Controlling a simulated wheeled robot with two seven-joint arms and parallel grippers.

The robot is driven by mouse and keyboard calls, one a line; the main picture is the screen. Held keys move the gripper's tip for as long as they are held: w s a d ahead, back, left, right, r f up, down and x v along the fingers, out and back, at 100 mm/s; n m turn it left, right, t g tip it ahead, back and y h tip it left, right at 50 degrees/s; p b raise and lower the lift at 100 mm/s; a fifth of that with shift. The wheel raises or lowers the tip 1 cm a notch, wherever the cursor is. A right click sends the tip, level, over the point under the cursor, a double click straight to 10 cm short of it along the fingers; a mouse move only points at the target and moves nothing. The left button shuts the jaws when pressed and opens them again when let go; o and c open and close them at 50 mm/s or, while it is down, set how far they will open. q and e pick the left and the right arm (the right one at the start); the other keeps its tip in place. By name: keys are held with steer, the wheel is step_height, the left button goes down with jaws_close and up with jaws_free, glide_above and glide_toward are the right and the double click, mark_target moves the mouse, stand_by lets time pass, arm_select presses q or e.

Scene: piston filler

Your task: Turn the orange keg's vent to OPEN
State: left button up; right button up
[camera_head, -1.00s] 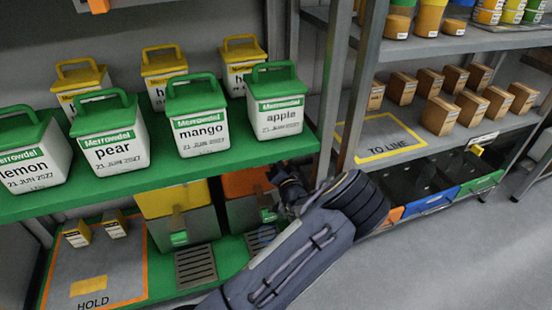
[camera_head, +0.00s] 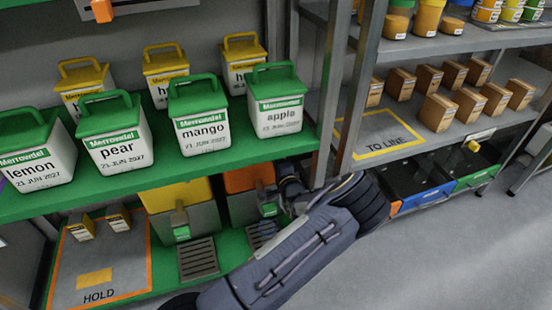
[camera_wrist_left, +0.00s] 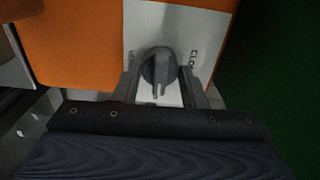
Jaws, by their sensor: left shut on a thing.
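The orange keg (camera_head: 247,179) stands on the lower green shelf, partly hidden by the shelf above and by my left arm. In the left wrist view its orange body (camera_wrist_left: 75,45) fills the upper left. A white plate (camera_wrist_left: 190,25) on it carries the dark round vent knob (camera_wrist_left: 158,66). Part of a word beginning "CLO" shows right of the knob; lettering on the left is mostly hidden. My left gripper (camera_wrist_left: 160,90) is shut on the knob, one finger on each side. In the head view the left gripper (camera_head: 285,188) is at the keg's right side. My right gripper is out of view.
A yellow keg (camera_head: 180,193) stands left of the orange one. The upper green shelf (camera_head: 160,176) with several labelled tubs lies above my gripper. A grey shelf post (camera_head: 328,90) rises close to my wrist. Dark bins (camera_head: 410,180) stand at right; the floor is clear.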

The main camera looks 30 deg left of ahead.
arm_select(q)
steer(key=shift+m, duration=0.3)
steer(key=o, duration=1)
steer(key=p+v, duration=0.1)
steer(key=v, duration=0.7)
steer(key=shift+a, duration=0.1)
